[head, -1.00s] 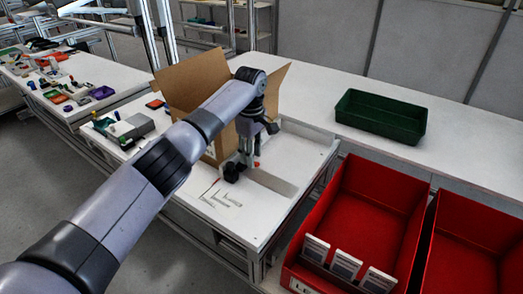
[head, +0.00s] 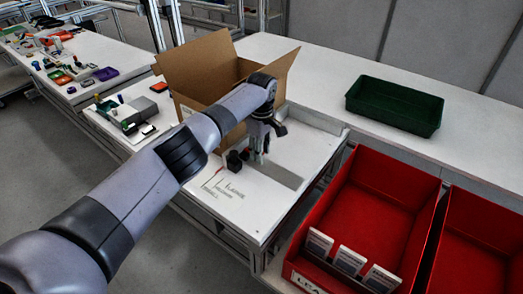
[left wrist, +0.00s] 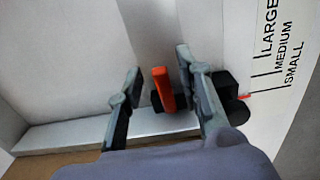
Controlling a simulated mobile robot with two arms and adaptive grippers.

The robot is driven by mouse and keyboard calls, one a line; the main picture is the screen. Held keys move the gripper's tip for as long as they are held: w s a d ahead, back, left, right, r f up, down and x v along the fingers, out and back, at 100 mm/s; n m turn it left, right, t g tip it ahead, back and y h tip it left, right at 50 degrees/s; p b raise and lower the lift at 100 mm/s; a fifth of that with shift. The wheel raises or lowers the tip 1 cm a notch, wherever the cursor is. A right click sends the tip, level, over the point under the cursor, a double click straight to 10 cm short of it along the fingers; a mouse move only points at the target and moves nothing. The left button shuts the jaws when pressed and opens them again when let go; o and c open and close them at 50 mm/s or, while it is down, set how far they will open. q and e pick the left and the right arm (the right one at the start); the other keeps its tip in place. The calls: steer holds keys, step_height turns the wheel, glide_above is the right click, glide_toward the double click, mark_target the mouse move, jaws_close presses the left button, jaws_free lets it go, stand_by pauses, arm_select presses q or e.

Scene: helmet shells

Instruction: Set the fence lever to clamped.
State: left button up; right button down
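The fence lever is a small orange-red handle (left wrist: 163,88) on a black mount. In the left wrist view it stands between the two fingers of my left gripper (left wrist: 158,85), with a visible gap on each side. The left gripper is open and also shows in the head view (head: 258,155), low over the white work surface. There its fingers hide the lever. A black block with a round knob (left wrist: 236,108) sits just right of the right finger; it also shows in the head view (head: 235,160). A red pointer beside it is near the SMALL mark. My right gripper is not in view.
Printed size labels (left wrist: 280,55) lie beside the knob. A grey rail (head: 272,173) runs across the surface. An open cardboard box (head: 210,78) stands close behind my gripper. A green tray (head: 395,106) is at the back right, and red bins (head: 372,205) are in front.

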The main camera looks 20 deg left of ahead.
arm_select(q)
jaws_close()
stand_by(0.5)
